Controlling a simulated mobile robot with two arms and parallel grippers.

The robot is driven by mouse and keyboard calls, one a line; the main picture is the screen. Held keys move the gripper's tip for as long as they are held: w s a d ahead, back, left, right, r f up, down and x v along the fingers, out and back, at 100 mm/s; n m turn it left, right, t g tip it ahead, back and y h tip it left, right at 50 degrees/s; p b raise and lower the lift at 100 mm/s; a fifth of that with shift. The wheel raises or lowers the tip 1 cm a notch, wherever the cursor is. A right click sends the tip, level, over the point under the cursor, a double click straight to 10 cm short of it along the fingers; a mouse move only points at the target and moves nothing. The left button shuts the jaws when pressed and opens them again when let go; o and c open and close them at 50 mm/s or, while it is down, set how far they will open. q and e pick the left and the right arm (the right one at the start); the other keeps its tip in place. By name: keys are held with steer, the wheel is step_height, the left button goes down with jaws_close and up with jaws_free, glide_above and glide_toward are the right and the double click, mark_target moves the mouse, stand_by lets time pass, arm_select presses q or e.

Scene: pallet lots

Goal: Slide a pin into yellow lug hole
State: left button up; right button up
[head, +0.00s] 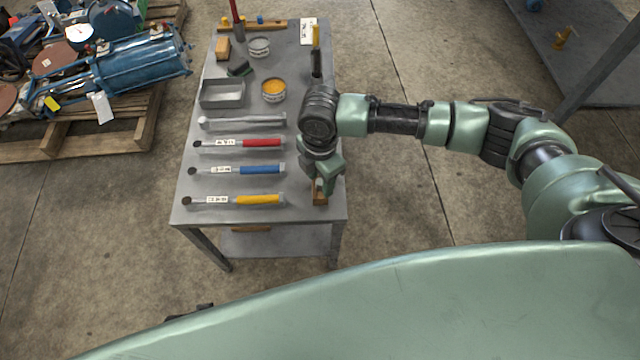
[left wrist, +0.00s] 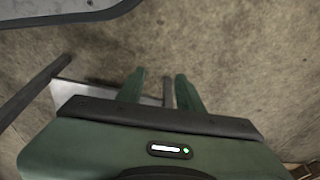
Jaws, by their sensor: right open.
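Several rods with coloured sleeves lie in a row on the grey table (head: 190,212): a red-sleeved one (head: 262,143), a blue-sleeved one (head: 262,170) and a yellow-sleeved one (head: 258,200). I cannot tell whether these are the pins.
A grey tray (head: 222,104), an orange-filled tin (head: 273,91) and a grey tin (head: 258,47) stand farther back on the table. A wooden pallet (head: 85,141) with blue machinery (head: 145,68) lies at the left.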

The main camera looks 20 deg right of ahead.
steer(key=shift+c, duration=0.4)
jaws_close()
steer(key=shift+r, duration=0.15)
